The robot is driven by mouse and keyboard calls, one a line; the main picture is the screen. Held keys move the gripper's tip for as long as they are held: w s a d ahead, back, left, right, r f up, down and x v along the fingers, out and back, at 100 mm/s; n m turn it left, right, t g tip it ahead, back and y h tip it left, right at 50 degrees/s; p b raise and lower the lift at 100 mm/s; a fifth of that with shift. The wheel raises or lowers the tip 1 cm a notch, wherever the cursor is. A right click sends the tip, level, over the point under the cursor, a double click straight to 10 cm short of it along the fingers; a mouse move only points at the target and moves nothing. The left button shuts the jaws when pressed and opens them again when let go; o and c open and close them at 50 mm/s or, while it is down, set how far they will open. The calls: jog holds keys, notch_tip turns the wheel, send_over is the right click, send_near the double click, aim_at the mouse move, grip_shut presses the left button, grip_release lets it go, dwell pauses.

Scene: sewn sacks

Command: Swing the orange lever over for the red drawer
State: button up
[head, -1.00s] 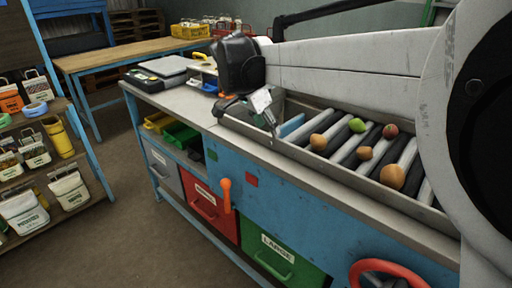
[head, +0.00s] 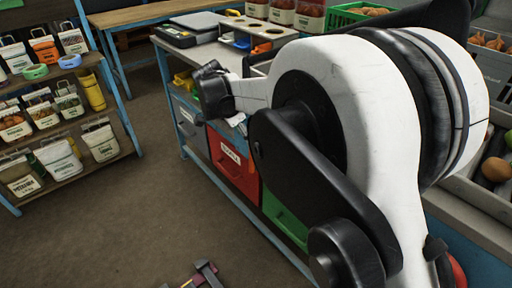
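The red drawer (head: 226,152) with a white label sits in the front of the blue bench, between a grey drawer and a green drawer. It looks shut. My gripper (head: 238,122) shows only as a small pale piece beside my black wrist, near the bench edge above the red drawer. Its fingers are mostly hidden by my arm, so I cannot tell whether they are open or touching anything.
The grey drawer (head: 187,118) is left of the red one, the green drawer (head: 290,224) right. A scale (head: 186,36) and a holed rack (head: 258,31) stand on the bench. Rollers with produce (head: 496,169) are at right. A shelf of bags (head: 60,162) stands left across open floor.

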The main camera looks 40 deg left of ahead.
aim_at(252, 147)
jog(key=b+x, duration=0.1)
jog(key=x, duration=0.7)
jog(key=shift+r+b, duration=0.1)
jog(key=shift+b, duration=0.3)
grip_shut()
